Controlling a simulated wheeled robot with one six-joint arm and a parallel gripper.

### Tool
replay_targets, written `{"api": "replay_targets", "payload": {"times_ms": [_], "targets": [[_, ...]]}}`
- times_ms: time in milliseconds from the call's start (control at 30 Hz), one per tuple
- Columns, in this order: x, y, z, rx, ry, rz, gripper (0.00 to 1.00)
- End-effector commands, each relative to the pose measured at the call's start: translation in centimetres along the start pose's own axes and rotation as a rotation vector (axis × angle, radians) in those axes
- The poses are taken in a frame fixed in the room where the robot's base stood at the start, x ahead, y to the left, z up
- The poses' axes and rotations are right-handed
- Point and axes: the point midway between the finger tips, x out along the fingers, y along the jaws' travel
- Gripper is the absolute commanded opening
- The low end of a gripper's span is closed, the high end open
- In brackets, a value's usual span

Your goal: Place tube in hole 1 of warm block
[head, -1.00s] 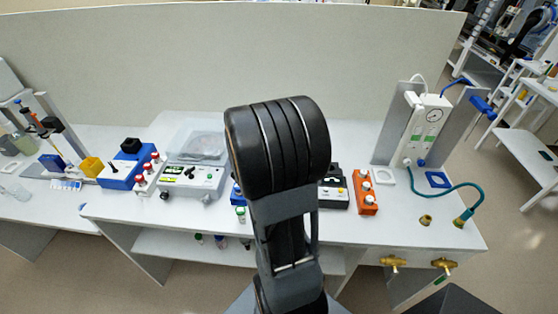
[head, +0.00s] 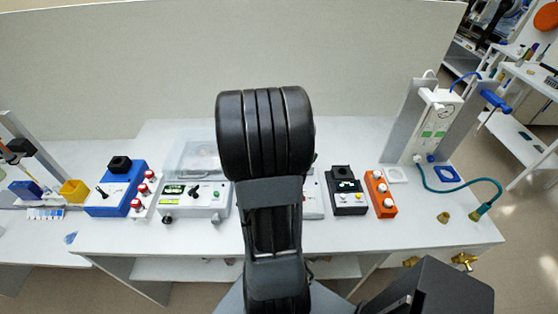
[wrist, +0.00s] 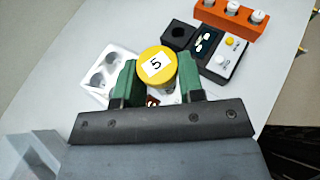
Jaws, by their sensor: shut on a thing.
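My gripper (wrist: 158,82) is shut on a tube with a round yellow cap (wrist: 157,64) marked "5". The green fingers sit on either side of the cap, and the tube's body below it is hidden. A white block with round wells (wrist: 122,58) lies just left of the held tube in the wrist view; I cannot tell whether it is the warm block, and no hole number is readable. In the head view my arm hides the gripper, the tube and the bench behind them.
A black device with a round socket (head: 347,198) and an orange block with white-topped pieces (head: 381,194) stand to the right. A grey device with a clear lid (head: 193,198) and a blue device (head: 117,192) stand left. Bare bench shows along the front edge.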

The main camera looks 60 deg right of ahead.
Motion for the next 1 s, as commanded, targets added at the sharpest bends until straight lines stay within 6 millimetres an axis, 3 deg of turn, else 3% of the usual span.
{"api": "replay_targets", "payload": {"times_ms": [300, 400, 600, 1000], "targets": [[2.5, 8.0, -3.0, -0.008, 0.0, 0.014, 0.13], [3.5, 9.5, -4.9, -0.008, 0.001, 0.014, 0.13], [4.8, 11.4, -6.6, -0.006, 0.0, 0.012, 0.13], [6.0, 12.9, -8.2, -0.005, 0.0, 0.009, 0.1]]}}
